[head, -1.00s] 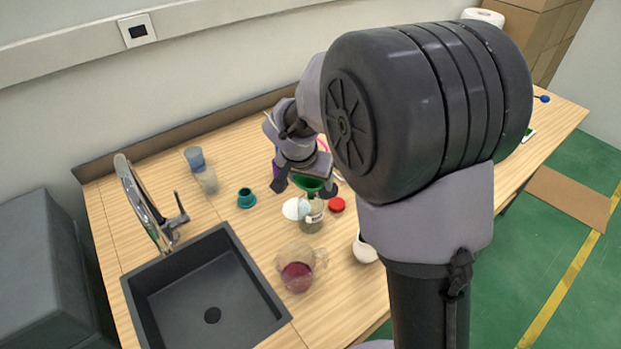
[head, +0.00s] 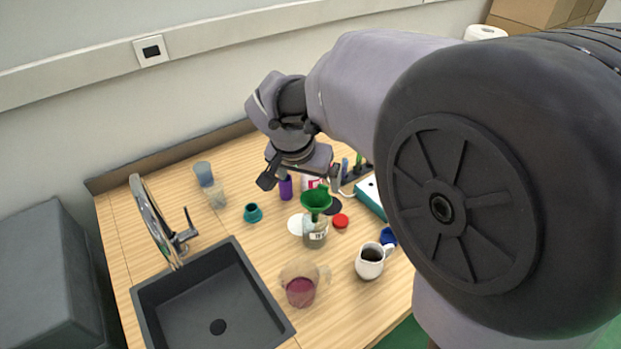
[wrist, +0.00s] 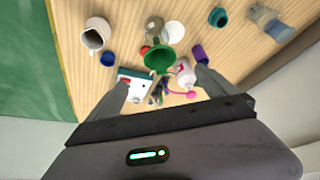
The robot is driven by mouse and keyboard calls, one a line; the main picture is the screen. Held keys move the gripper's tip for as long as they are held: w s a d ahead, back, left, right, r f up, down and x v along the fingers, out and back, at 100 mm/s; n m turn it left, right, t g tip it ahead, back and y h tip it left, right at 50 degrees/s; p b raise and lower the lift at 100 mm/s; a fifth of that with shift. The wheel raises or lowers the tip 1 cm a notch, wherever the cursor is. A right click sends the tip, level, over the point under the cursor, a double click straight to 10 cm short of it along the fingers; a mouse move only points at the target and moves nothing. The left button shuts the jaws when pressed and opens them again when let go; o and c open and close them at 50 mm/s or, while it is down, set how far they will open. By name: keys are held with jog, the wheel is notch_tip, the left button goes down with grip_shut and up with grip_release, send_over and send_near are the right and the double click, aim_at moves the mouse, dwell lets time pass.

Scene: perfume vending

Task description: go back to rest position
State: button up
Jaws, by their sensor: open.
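My gripper (head: 302,180) is open and empty, in the air above the table behind the green funnel (head: 316,199). Its two fingers are spread wide in the wrist view (wrist: 165,82), with nothing between them. The funnel sits in the mouth of a clear glass bottle (head: 315,235) with a label; it also shows in the wrist view (wrist: 166,61), beyond the fingertips. My large dark arm joint hides the right part of the table in the head view.
On the table (head: 240,231) are a glass beaker of reddish liquid (head: 300,291), a white mug (head: 369,262), a red cap (head: 340,221), a teal piece (head: 253,212) and a purple cylinder (head: 285,188). The sink (head: 262,325) and faucet (head: 150,215) are on the left.

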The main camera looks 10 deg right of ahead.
jog(key=s+a+n+t+y+b, duration=0.1)
jog(key=s+y+b, duration=0.3)
jog(key=s, duration=1.8)
jog(key=shift+s+n+t+y+b, duration=0.3)
jog(key=shift+s+n+t+b, duration=0.15)
jog(key=shift+b, duration=0.3)
